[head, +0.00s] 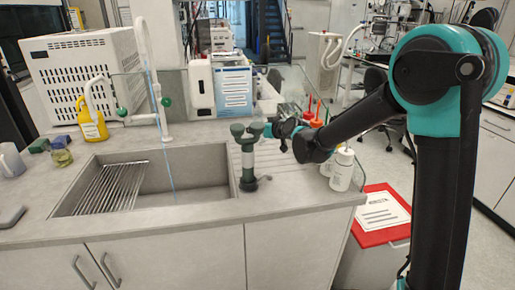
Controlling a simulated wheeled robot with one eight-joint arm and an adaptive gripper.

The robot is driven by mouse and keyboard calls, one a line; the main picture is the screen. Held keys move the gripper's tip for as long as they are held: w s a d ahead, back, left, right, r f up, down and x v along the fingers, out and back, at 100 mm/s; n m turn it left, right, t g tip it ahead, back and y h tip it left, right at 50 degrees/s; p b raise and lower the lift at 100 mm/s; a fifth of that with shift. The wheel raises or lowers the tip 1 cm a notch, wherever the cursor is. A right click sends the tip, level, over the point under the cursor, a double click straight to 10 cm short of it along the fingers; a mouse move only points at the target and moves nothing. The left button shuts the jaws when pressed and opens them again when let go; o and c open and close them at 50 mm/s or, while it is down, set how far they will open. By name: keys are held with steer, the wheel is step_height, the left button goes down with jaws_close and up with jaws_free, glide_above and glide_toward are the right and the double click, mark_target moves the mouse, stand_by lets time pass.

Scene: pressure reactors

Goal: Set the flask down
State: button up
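My arm reaches in from the right, and my gripper (272,128) is above the grey counter, just right of the green-and-grey fixture beside the sink. A small pale, see-through shape, possibly the flask (258,113), shows at the fingertips, above the counter. Its outline is faint against the cluttered background, and I cannot tell whether the fingers close on it. The fingers are small and dark here, and their gap is not clear.
The sink (215,180) with a wire rack is at the left. The green-topped fixture (247,155) stands at its right edge. Orange-capped bottles (316,114) and a white bottle (342,170) stand on the right. The ribbed drainboard (285,175) has bare room.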

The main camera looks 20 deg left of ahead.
step_height(320, 180, down, 9)
steer(key=shift+d, duration=0.1)
stand_by(0.4)
steer(key=o, duration=1.2)
steer(key=v, duration=1.2)
